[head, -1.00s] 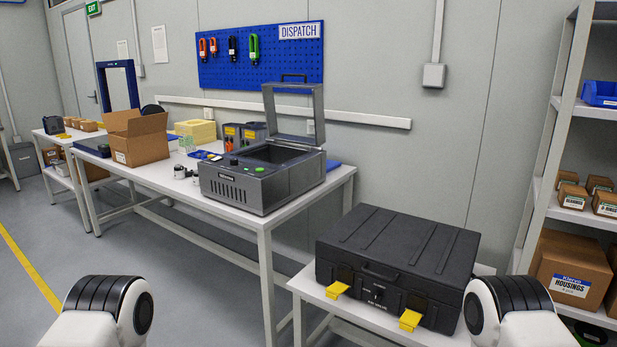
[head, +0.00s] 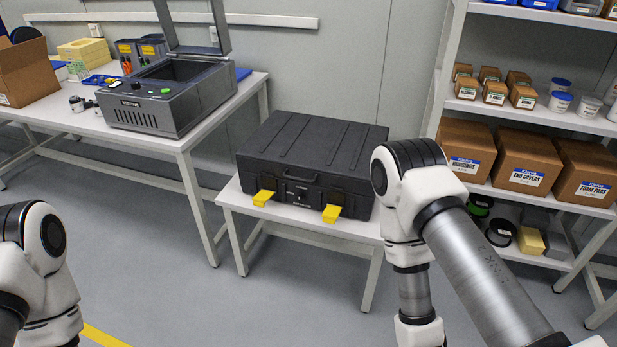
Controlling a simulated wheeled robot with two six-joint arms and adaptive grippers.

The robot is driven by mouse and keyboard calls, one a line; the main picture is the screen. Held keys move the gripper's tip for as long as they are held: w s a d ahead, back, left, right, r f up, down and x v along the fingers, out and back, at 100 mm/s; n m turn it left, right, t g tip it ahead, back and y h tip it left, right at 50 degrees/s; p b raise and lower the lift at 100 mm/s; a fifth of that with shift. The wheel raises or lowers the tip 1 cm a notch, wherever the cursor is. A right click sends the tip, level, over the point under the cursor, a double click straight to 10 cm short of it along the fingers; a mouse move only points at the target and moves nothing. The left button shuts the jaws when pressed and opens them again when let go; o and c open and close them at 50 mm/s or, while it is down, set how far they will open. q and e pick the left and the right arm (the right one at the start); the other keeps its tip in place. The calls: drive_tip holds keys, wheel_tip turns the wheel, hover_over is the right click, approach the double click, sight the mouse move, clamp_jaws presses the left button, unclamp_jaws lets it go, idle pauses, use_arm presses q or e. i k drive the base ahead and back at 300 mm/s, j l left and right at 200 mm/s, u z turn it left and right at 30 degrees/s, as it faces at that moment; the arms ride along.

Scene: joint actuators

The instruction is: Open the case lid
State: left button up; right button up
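The black case (head: 312,150) lies on a small white table in the middle of the head view. Its ribbed lid is down. A handle (head: 288,172) is on its front, between two yellow latches, the left one (head: 263,198) and the right one (head: 332,213), which both stick out toward me. My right arm stands to the right of the case, and its lower part runs out of the bottom of the picture. My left arm shows only at the lower left edge, well away from the case. Neither gripper is in view.
The small white table (head: 232,200) has a narrow bare strip around the case. A long white bench (head: 200,128) with a grey machine (head: 170,95) stands at the left. A shelf with cardboard boxes (head: 525,160) stands at the right. The floor in front is clear.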

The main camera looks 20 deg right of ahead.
sight(333, 153)
drive_tip(key=i+j+z, duration=0.15)
drive_tip(key=i+z, duration=0.2)
drive_tip(key=z, duration=1.25)
drive_tip(key=i+j, duration=0.05)
drive_tip(key=j, duration=0.05)
